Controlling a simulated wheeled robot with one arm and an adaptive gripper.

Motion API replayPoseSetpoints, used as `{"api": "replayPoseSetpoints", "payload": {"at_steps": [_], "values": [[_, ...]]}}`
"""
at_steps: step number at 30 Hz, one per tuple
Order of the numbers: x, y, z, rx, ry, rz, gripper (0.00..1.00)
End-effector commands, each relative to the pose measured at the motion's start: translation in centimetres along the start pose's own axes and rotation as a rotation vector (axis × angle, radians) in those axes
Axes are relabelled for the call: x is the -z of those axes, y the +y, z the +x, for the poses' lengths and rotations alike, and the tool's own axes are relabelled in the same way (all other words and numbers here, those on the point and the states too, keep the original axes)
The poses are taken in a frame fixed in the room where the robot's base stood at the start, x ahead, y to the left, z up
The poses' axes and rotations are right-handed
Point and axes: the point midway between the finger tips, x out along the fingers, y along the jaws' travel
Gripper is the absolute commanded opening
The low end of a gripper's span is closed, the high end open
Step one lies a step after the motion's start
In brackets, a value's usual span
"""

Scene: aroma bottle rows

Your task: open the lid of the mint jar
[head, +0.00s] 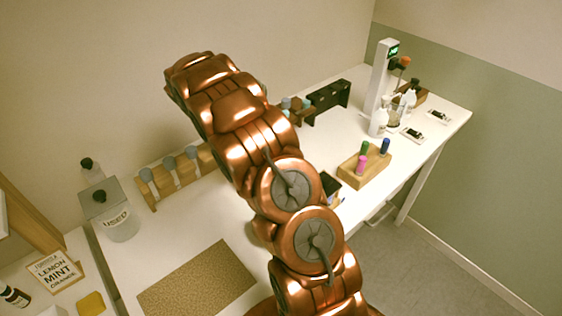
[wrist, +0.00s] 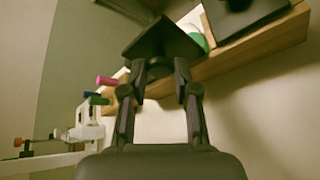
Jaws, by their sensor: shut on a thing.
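In the wrist view, my gripper (wrist: 160,76) is shut on the narrow stem of a dark square lid (wrist: 165,38). The lid's broad plate lies beyond the fingertips and looks tilted in this view. A small green patch (wrist: 200,41) and pale jar parts show just behind the lid, beside a wooden ledge; this looks like the mint jar, mostly hidden. I cannot tell whether the lid is clear of the jar. In the head view, my arm hides my gripper.
In the wrist view, another dark square lid (wrist: 245,14) is close at the right on the wooden ledge (wrist: 255,48). In the head view, a USED jar (head: 120,224), a recipe card (head: 56,271) and a pen block (head: 365,174) surround my arm. The brown mat (head: 200,283) is bare.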

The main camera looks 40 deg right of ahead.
Motion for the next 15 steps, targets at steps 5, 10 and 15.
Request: {"api": "replayPoseSetpoints", "payload": {"at_steps": [5,10,15], "values": [[0.01,-0.06,0.07,-0.025,-0.029,-0.013,0.0],[0.1,-0.19,0.14,-0.037,-0.042,-0.017,0.0],[0.17,-0.3,0.2,-0.042,-0.046,-0.019,0.0]]}}
